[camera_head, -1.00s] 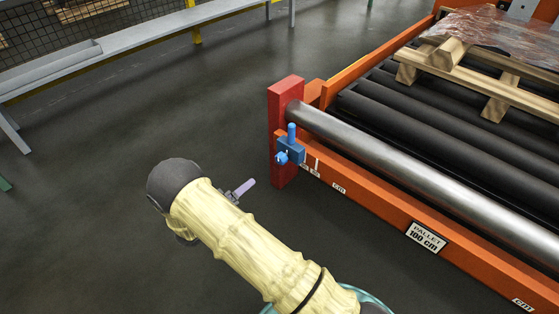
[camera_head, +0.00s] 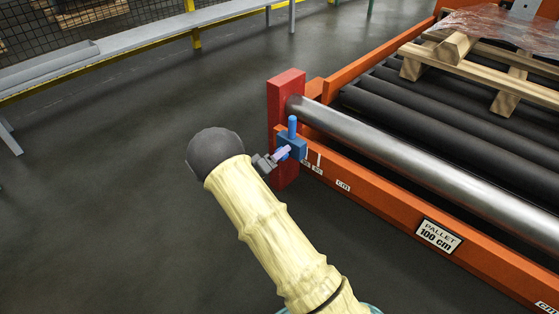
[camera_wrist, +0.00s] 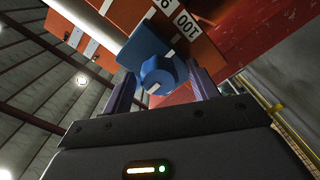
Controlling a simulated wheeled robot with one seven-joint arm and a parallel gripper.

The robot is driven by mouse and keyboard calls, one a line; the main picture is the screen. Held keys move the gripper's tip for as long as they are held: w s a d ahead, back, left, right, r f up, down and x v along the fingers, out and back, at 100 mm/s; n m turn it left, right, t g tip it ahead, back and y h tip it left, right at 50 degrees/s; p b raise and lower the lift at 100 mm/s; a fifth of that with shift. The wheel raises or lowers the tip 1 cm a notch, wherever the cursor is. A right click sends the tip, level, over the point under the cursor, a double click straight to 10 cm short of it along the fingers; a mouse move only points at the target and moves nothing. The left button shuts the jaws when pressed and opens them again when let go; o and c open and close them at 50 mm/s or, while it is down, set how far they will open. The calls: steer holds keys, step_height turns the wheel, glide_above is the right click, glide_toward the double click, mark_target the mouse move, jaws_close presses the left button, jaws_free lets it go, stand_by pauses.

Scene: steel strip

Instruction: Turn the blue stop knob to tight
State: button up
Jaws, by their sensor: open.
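The blue stop block (camera_head: 297,147) sits on the orange rail near the red post, with a blue pin upright on top. In the wrist view the round blue stop knob (camera_wrist: 158,74) faces me, with a white mark on its face. My gripper (camera_wrist: 160,80) is open, with one purple finger on each side of the knob. Whether either finger touches it I cannot tell. In the head view my gripper (camera_head: 280,156) is at the block's near face and largely covers the knob. The blue block body (camera_wrist: 146,43) shows behind the knob in the wrist view.
The red post (camera_head: 286,90) stands just behind the block. A steel bar (camera_head: 390,155) and dark rollers (camera_head: 400,105) run to the right inside the orange frame (camera_head: 400,210). A wooden pallet (camera_head: 510,92) lies on the rollers. The floor left of my arm is clear.

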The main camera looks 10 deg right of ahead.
steer(key=shift+w+d, duration=0.25)
steer(key=shift+d, duration=0.05)
steer(key=c, duration=1)
